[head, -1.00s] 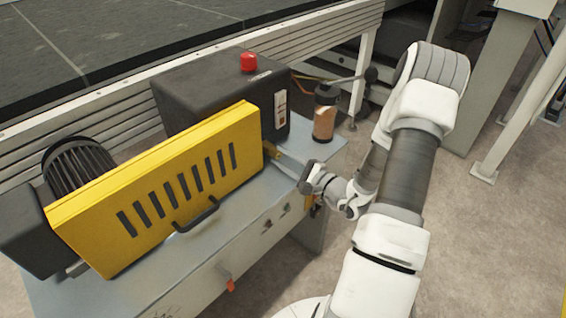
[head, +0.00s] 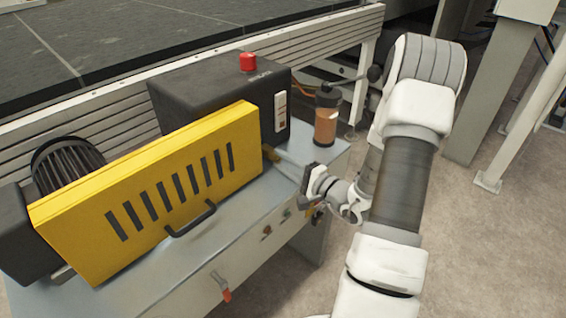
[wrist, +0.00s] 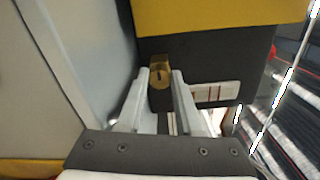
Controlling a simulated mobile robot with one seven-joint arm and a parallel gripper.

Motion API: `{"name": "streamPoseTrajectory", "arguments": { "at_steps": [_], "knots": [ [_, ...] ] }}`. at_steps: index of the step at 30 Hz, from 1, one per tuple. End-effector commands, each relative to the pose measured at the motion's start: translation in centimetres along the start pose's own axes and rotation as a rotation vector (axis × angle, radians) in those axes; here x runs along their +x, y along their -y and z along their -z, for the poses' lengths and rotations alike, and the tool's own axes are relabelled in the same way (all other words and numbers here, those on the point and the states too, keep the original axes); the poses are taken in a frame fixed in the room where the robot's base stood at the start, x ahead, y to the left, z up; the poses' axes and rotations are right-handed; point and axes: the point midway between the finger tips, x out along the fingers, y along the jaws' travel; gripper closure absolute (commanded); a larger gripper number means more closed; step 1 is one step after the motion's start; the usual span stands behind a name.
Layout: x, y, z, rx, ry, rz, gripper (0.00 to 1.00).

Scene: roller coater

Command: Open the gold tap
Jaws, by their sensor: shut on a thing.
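The gold tap (wrist: 159,76) shows in the wrist view as a small brass-coloured block with a dark slot, at the tips of my fingers. In the head view the gold tap (head: 270,153) is a small gold bit at the right end of the yellow cover, low beside the black box. My gripper (wrist: 160,82) has one pale finger on each side of the tap and is shut on it. In the head view my gripper (head: 281,159) reaches in from the right over the grey table top (head: 240,215). The fingers partly hide the tap's lower part.
The slotted yellow cover (head: 150,190) with its black handle (head: 190,219) stands left of my gripper. Behind are the black box (head: 210,95) with a red button (head: 248,62) and an amber canister (head: 326,118). A red-handled lever (head: 222,288) is on the table's front panel.

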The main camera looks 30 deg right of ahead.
Motion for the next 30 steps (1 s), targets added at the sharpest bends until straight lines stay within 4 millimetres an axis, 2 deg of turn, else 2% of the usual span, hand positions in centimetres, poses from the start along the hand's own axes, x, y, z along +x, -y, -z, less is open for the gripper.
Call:
{"name": "streamPoseTrajectory", "arguments": {
  "at_steps": [6, 7, 11, 22, 30],
  "knots": [
    [-0.09, -0.07, 0.07, 0.000, -0.002, -0.002, 1.00],
    [-0.09, -0.07, 0.07, 0.000, -0.002, -0.002, 0.61],
    [-0.07, -0.06, 0.05, 0.000, -0.002, -0.002, 0.37],
    [-0.04, 0.01, -0.04, 0.029, -0.001, -0.004, 0.36],
    [-0.07, 0.44, -0.15, 0.245, -0.001, -0.004, 0.36]
  ]
}}
